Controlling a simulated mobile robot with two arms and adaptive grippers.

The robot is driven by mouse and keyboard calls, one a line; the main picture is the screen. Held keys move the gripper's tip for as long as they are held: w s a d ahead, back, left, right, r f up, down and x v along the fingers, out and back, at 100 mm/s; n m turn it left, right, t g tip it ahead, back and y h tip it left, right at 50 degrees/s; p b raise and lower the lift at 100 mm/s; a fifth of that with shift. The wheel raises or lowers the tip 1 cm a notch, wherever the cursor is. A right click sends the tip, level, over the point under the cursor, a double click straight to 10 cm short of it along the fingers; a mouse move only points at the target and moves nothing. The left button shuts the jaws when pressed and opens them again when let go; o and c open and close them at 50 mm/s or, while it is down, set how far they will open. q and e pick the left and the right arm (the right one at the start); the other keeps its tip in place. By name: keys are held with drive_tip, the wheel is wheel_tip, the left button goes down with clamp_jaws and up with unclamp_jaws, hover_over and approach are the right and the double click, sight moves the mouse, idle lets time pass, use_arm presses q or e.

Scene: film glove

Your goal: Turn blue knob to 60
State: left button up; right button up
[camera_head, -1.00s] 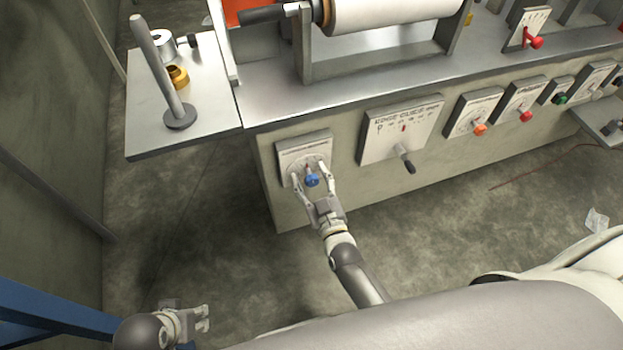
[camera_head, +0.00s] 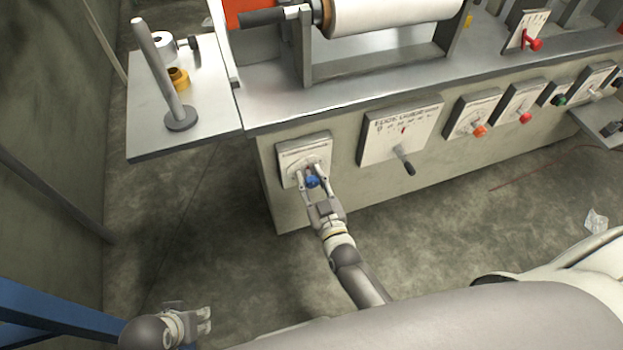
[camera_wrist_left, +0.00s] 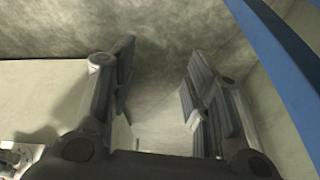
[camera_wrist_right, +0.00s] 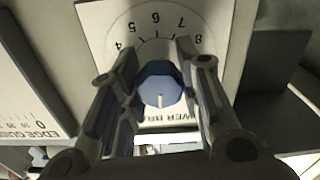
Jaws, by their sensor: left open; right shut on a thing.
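The blue knob (camera_head: 313,182) sits on a white dial panel (camera_head: 304,152) on the machine's front face. In the right wrist view the blue knob (camera_wrist_right: 161,84) has a pale pointer line, and its dial (camera_wrist_right: 120,22) shows printed numbers from 4 to 8. My right gripper (camera_head: 314,184) is shut on the knob, with one finger on each side; it also shows in the right wrist view (camera_wrist_right: 160,92). The exact reading is hard to tell. My left gripper (camera_head: 205,320) is open and empty, low at the left, away from the panel.
An edge guide panel (camera_head: 400,130) with a dark lever (camera_head: 409,168) is just right of the blue knob's panel. Further right are orange (camera_head: 480,131) and red (camera_head: 525,118) knobs. A side shelf (camera_head: 150,130) holds a post and rings.

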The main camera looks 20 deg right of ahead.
drive_tip(key=shift+m, duration=0.8)
drive_tip(key=m+p, duration=0.1)
drive_tip(key=m, duration=0.2)
drive_tip(key=shift+m, duration=0.3)
drive_tip(key=m, duration=0.2)
drive_tip(key=shift+f+m, duration=0.1)
drive_tip(key=shift+m, duration=0.2)
use_arm(q)
drive_tip(key=shift+d+f, duration=0.1)
drive_tip(key=shift+f, duration=2.4)
use_arm(e)
drive_tip(key=shift+m, duration=1.5)
drive_tip(key=o, duration=1)
use_arm(q)
drive_tip(key=shift+s, duration=0.1)
use_arm(e)
drive_tip(key=shift+s, duration=0.1)
